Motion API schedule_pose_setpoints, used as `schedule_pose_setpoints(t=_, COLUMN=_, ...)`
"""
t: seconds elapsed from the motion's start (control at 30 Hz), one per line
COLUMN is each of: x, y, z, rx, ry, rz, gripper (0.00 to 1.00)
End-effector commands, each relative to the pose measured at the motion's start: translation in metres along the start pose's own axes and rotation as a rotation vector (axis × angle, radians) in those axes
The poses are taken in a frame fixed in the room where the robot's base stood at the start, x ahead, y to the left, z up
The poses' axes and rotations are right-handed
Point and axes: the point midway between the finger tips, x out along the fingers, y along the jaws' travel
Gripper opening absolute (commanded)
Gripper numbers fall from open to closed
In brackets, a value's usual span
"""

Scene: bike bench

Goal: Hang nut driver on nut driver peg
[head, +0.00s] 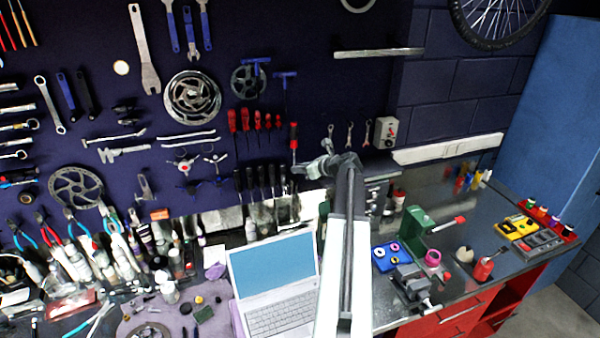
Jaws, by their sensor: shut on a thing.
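The nut driver (293,136) has a red and black handle and a thin shaft. It looks upright, handle up, in front of the dark tool wall. My gripper (297,168) is at the end of the arm, at the lower end of the nut driver, and is shut on it. The fingertips are small and their exact grip on the shaft is hard to make out. The nut driver peg cannot be told apart on the wall. I cannot tell how far the nut driver is from the wall.
Red-handled drivers (245,121) hang just left of the nut driver. Blue T-handle tools (285,76) hang above it, and black-handled tools (262,182) below left. Small wrenches (349,133) and a grey box (386,132) are to the right. A laptop (272,268) stands below.

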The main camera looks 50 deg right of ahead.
Motion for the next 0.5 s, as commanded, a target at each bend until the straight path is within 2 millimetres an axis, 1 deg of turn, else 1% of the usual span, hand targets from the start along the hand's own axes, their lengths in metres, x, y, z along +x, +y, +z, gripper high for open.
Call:
schedule_pose_setpoints(t=0.33, x=0.021, y=-0.012, z=0.009, rx=0.000, ry=0.000, rz=0.002, gripper=0.00)
schedule_pose_setpoints(t=0.5, x=0.031, y=-0.016, z=0.005, rx=-0.001, ry=0.000, rz=0.002, gripper=0.00)
